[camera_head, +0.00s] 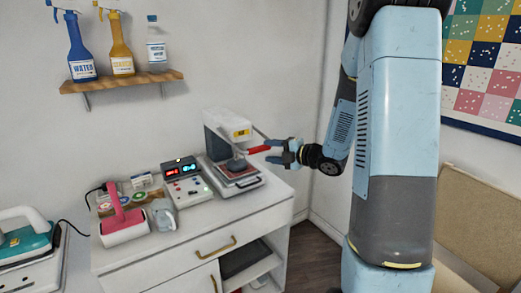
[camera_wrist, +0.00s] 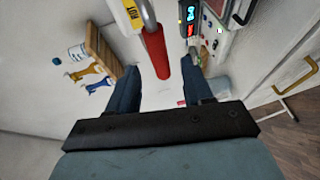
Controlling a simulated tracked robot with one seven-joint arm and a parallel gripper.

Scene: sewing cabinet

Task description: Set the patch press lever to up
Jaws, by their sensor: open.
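The patch press (camera_head: 222,140) stands at the right back of the cabinet top, a pale body with a yellow label. Its dark head (camera_head: 236,164) is over a base plate with a reddish patch; I cannot tell if they touch. The lever's red handle (camera_head: 258,149) points right, towards my gripper (camera_head: 273,151). In the wrist view, the red handle (camera_wrist: 155,52) hangs from a metal bar, its end near the gap between the fingertips of my gripper (camera_wrist: 162,74). The fingers are open, one on each side, with visible gaps to the handle.
On the white cabinet (camera_head: 175,255) left of the press are a control box (camera_head: 188,188) with lit displays, a pink-handled tool (camera_head: 122,222) and a grey object (camera_head: 161,214). A teal iron (camera_head: 25,240) stands far left. A shelf (camera_head: 120,83) holds bottles above.

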